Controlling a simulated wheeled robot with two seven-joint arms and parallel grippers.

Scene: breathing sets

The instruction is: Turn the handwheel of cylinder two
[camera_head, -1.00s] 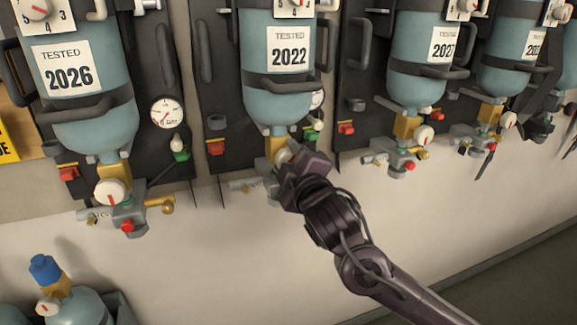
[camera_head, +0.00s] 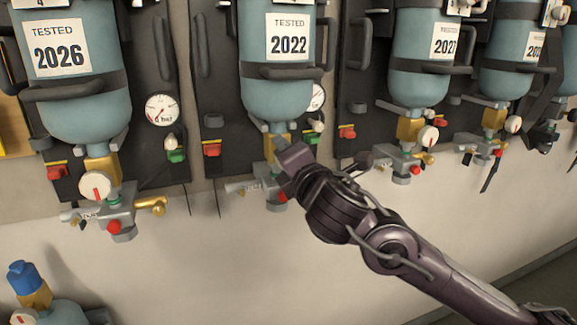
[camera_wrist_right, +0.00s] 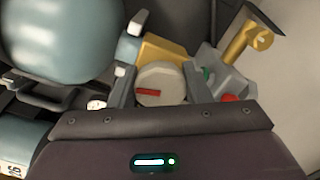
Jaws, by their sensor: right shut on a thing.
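Cylinder two (camera_head: 275,92) is the blue-grey bottle labelled 2022, second from the left in the head view. Its valve (camera_head: 240,189) with a brass neck sits below it. In the right wrist view, its round white handwheel (camera_wrist_right: 161,84) with a red mark lies between the two fingers of my right gripper (camera_wrist_right: 160,78), which is shut on it. In the head view, my right gripper (camera_head: 284,168) covers the handwheel, so it is hidden there. My left gripper is not in view.
Neighbouring cylinders labelled 2026 (camera_head: 75,105) and 2027 (camera_head: 422,75) hang on either side with their own valves. A pressure gauge (camera_head: 163,110) is on the left backplate. A blue-capped bottle (camera_head: 24,275) stands lower left. The wall below the valves is clear.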

